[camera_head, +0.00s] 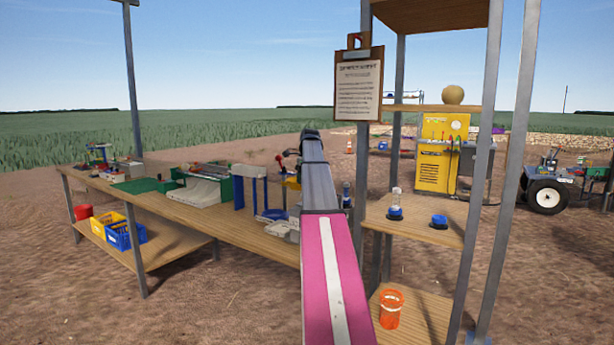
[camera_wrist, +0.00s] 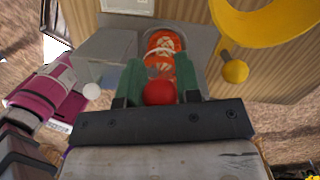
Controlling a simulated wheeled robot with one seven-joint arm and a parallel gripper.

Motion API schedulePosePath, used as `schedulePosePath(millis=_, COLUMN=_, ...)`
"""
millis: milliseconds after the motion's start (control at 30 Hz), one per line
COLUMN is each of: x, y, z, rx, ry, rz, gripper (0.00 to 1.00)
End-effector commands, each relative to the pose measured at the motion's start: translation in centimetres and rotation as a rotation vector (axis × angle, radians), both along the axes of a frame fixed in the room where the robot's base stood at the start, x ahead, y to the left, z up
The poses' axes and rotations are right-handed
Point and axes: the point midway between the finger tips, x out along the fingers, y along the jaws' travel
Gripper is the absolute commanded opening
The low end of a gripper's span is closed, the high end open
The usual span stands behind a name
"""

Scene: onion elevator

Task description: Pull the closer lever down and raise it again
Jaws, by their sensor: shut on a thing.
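In the wrist view my gripper (camera_wrist: 158,82) is shut on a round red knob (camera_wrist: 159,93), with a green finger on each side of it. The knob's lever stem is mostly hidden. An orange-red round part (camera_wrist: 163,43) shows just beyond the fingertips. A yellow knob (camera_wrist: 235,71) is to the right, apart from the gripper, below a yellow curved part (camera_wrist: 262,22). In the head view a small red knob (camera_head: 280,158) shows left of my arm's end above the bench. My arm hides the fingers there.
A long wooden bench (camera_head: 240,232) carries several devices, among them a green and white machine (camera_head: 200,190) and a blue frame (camera_head: 250,182). A shelf unit (camera_head: 425,224) with a clipboard (camera_head: 357,85) stands at right.

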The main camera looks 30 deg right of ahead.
Motion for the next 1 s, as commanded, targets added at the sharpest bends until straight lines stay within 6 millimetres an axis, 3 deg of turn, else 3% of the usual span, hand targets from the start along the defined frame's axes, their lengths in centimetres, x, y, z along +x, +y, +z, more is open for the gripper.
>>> schedulePosePath(millis=433, x=1.0, y=0.5, z=-4.3, rx=-0.129, ry=0.219, rz=0.0, gripper=0.0)
schedulePosePath(millis=1000, x=1.0, y=0.5, z=-5.0, rx=-0.152, ry=0.26, rz=0.001, gripper=0.0)
